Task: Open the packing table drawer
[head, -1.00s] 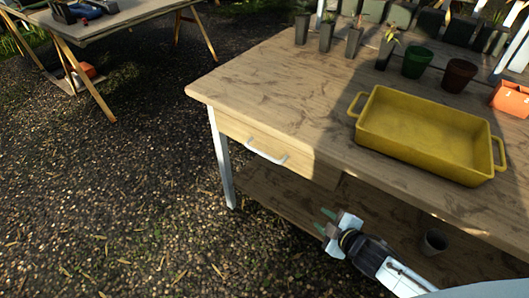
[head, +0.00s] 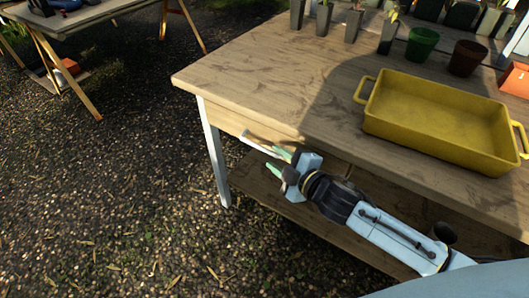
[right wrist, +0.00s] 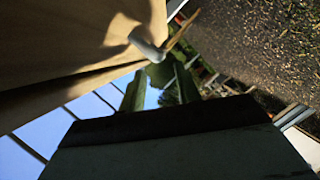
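The packing table (head: 270,75) has a pale wood drawer front (head: 228,118) under its top at the left end. The drawer looks closed. Its light bar handle (head: 260,146) runs along the front, its right end close to my fingers. My right gripper (head: 273,159) is at that end of the handle, fingers apart and green-tipped, with nothing seen between them. In the right wrist view, the handle (right wrist: 147,48) sticks out from the drawer front (right wrist: 70,35), just ahead of the open fingers (right wrist: 160,85). Contact cannot be told. My left gripper is out of view.
A yellow tray (head: 440,125) stands on the table, with several pots behind it, including a green pot (head: 422,43). A lower shelf (head: 265,190) lies below the drawer, with a dark cup (head: 445,232). The gravel (head: 110,190) in front is clear.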

